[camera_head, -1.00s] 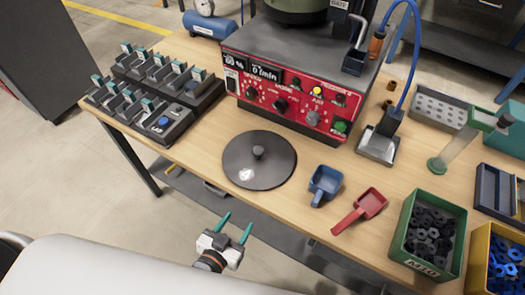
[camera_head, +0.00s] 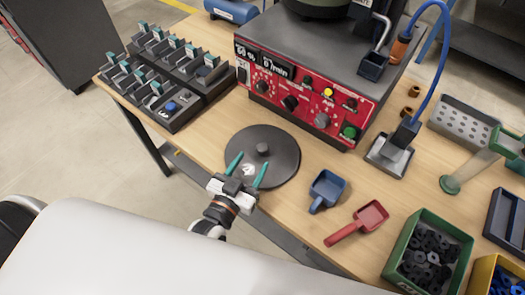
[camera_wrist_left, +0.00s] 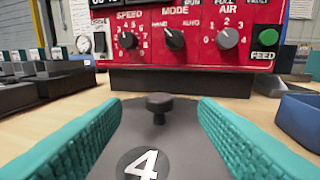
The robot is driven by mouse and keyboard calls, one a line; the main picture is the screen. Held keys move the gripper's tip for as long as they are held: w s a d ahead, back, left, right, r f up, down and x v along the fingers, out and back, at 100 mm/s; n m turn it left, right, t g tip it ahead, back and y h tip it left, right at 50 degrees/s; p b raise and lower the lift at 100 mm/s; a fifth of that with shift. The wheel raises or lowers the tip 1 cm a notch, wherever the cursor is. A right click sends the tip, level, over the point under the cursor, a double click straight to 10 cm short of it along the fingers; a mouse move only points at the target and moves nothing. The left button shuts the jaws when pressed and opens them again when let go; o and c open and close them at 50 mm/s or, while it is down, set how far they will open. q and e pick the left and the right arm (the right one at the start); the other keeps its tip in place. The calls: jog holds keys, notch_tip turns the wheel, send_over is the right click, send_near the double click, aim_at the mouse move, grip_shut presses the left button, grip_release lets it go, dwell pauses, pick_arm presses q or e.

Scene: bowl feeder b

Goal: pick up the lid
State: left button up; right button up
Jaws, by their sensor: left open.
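The lid (camera_head: 276,165) is a dark round disc with a knob (camera_head: 263,149) at its centre. It lies flat on the wooden table in front of the red control panel. My left gripper (camera_head: 247,170) is open, with its teal fingers over the lid's near edge. Nothing is between the fingers. My right gripper is not in view.
The red feeder control box (camera_head: 310,95) stands behind the lid. A blue scoop (camera_head: 326,188) and a red scoop (camera_head: 362,220) lie to the right. A black rack with teal-tipped holders (camera_head: 170,80) stands at the left. A green bin (camera_head: 428,250) is at the right.

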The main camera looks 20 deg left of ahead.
aim_at(262, 147)
pick_arm(q)
jog(key=shift+w+d+f, duration=0.1)
jog(key=shift+w+d, duration=0.05)
jog(key=shift+w, duration=0.8)
jog(key=w, duration=0.5)
jog(key=shift+w+d+f+p, duration=0.1)
jog(key=shift+d+f+p, duration=0.2)
jog(key=shift+d, duration=0.05)
grip_shut()
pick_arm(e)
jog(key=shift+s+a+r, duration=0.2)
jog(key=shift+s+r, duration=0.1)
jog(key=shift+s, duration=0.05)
pick_arm(q)
jog(key=shift+r, duration=0.15)
